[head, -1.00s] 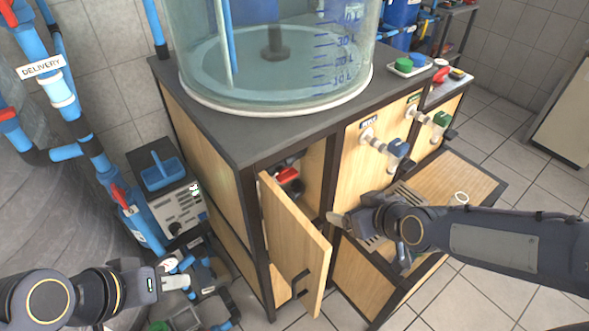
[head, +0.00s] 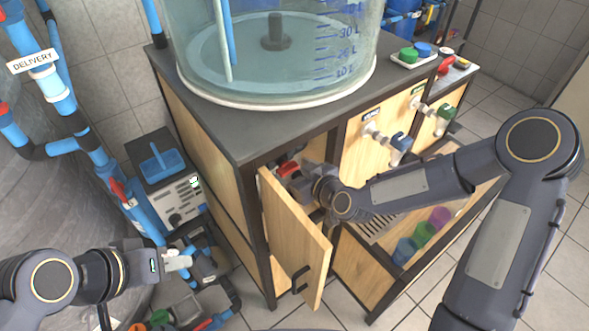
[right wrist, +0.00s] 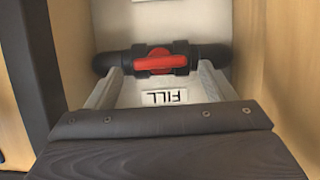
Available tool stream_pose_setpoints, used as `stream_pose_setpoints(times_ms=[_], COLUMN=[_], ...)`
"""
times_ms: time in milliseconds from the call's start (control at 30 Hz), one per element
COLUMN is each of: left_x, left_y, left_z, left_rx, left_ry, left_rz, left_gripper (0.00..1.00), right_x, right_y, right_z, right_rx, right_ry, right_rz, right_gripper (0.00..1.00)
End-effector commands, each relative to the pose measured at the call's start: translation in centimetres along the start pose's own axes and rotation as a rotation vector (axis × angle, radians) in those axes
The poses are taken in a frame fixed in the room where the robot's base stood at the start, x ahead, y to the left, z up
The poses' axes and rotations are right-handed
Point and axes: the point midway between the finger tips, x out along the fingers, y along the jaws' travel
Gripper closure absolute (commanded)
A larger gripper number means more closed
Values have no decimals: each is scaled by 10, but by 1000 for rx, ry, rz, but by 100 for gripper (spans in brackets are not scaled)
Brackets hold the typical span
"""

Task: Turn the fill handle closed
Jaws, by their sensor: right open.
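The red fill handle (right wrist: 160,63) sits on a dark valve body in a horizontal black pipe (right wrist: 106,62). Its long side lies along the pipe. Below it in the right wrist view is an upside-down FILL label (right wrist: 165,97). My right gripper (right wrist: 161,78) is open, with one finger on each side of the handle, near the pipe, and nothing between them is gripped. In the head view the handle (head: 287,168) shows inside the cabinet, partly hidden by my right gripper (head: 298,182). My left gripper (head: 183,262) is far off at the lower left; its opening is unclear.
The wooden cabinet door (head: 298,240) stands open left of my right arm. A clear tank (head: 275,60) stands on the cabinet top. A pulled-out drawer (head: 370,265) with colored cups (head: 424,233) lies below my right arm. Blue and green taps are on the front.

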Motion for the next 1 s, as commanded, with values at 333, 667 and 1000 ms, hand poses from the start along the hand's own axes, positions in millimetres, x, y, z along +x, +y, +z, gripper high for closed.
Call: stream_pose_setpoints(times_ms=[333, 667, 1000], left_x=[-1, -1, 6], left_y=[0, 0, -3], left_z=[0, 0, 3], left_rx=[0, 0, 0], left_ry=[0, 0, 0], left_rz=[0, 0, 0], left_gripper=[64, 64, 64], right_x=[6, 6, 7], right_y=[0, 0, 2], right_z=[0, 0, 3], right_rx=[0, 0, 40], right_ry=[-1, -1, -1], right_rz=[0, 0, -14], right_gripper=[24, 66, 68])
